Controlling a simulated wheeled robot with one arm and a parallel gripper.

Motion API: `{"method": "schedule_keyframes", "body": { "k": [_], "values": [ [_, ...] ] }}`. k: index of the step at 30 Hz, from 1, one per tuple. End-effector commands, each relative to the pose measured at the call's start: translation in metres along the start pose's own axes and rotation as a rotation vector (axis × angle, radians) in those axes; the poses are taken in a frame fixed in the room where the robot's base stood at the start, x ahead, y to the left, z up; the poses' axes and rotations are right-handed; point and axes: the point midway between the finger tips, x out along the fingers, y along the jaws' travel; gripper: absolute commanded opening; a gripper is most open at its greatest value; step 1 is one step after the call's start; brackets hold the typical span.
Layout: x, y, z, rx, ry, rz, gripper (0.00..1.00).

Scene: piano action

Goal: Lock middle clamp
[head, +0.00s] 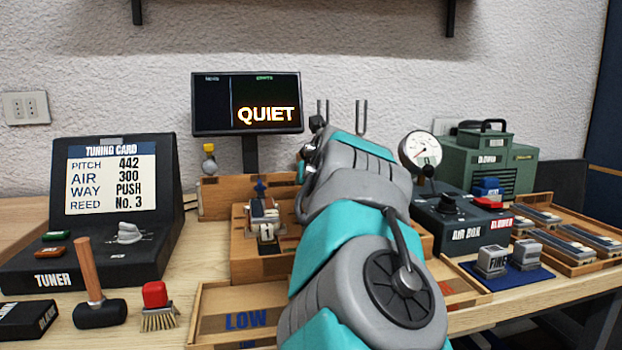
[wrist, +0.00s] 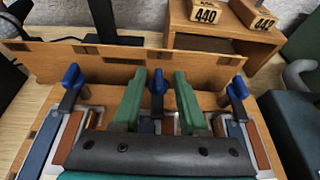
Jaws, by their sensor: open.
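In the wrist view three blue-handled clamps stand in a row on the wooden bench fixture (wrist: 120,66): the left clamp (wrist: 71,76), the middle clamp (wrist: 157,82) and the right clamp (wrist: 237,90). My gripper (wrist: 159,90) is open, with one green finger on each side of the middle clamp. I cannot tell whether either finger touches it. The middle clamp's handle stands up; its lower part is hidden behind my gripper's dark front bar. In the head view one blue clamp handle (head: 261,188) shows at the left, and my arm hides the middle clamp.
A wooden back wall (wrist: 115,58) runs just behind the clamps. Wooden blocks marked 440 (wrist: 205,14) and 442 (wrist: 252,14) sit on a stand behind it. The tuner (head: 90,260) and a hammer (head: 98,312) are at the left; the air box (head: 450,215) is at the right.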

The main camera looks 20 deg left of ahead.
Motion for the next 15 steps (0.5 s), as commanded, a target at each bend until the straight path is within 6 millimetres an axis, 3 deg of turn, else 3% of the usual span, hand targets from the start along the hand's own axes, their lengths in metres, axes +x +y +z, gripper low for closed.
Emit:
{"method": "schedule_keyframes", "body": {
  "k": [8,15],
  "values": [
    [-0.005,0.000,0.002,0.000,-0.005,-0.001,0.42],
    [-0.031,0.001,0.002,-0.002,-0.008,-0.002,0.42]
  ]
}}
